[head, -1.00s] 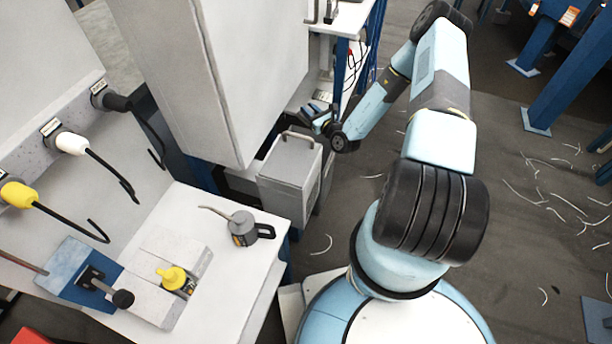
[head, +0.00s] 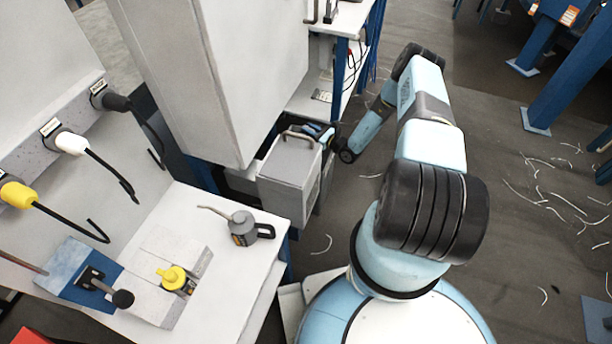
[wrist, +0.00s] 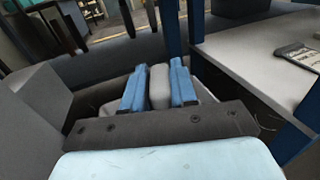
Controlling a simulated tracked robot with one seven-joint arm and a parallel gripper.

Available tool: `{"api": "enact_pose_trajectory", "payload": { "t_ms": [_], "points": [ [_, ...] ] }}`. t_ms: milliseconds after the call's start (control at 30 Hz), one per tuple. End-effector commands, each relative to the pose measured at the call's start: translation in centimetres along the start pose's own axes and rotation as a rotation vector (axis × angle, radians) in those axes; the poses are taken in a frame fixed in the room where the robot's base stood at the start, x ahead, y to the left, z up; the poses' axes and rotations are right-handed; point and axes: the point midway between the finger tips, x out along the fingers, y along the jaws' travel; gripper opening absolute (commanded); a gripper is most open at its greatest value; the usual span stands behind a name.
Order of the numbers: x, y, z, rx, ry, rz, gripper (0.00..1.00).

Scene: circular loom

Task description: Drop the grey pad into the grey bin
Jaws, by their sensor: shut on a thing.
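The grey pad (wrist: 159,88) is a small light-grey block held between the two blue fingers of my gripper (wrist: 159,69) in the wrist view. The fingers are shut on its sides. In the head view my gripper (head: 318,132) is small and partly hidden behind a grey box with a handle; the pad cannot be made out there. A dark grey curved wall, which looks like the grey bin (wrist: 118,52), spans the wrist view beyond the fingers. The fingers appear over its hollow, but their height above it cannot be told. In the head view the bin is mostly hidden.
The grey box with a handle (head: 290,172) stands close to my gripper. A tall grey cabinet (head: 215,75) rises to its left. A white shelf with blue posts (head: 312,98) is behind. A white bench (head: 235,270) holds an oil can (head: 243,229). Floor at right has scattered strands.

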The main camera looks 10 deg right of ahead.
Motion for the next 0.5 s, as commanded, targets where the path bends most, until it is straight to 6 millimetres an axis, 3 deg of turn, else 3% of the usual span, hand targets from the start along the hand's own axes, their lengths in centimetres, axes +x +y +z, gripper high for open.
{"api": "enact_pose_trajectory", "payload": {
  "t_ms": [200,500],
  "points": [
    [0.0,0.0,-1.3,0.000,-0.001,0.000,0.00],
    [0.0,0.0,-1.5,-0.001,-0.001,-0.001,0.00]
  ]
}}
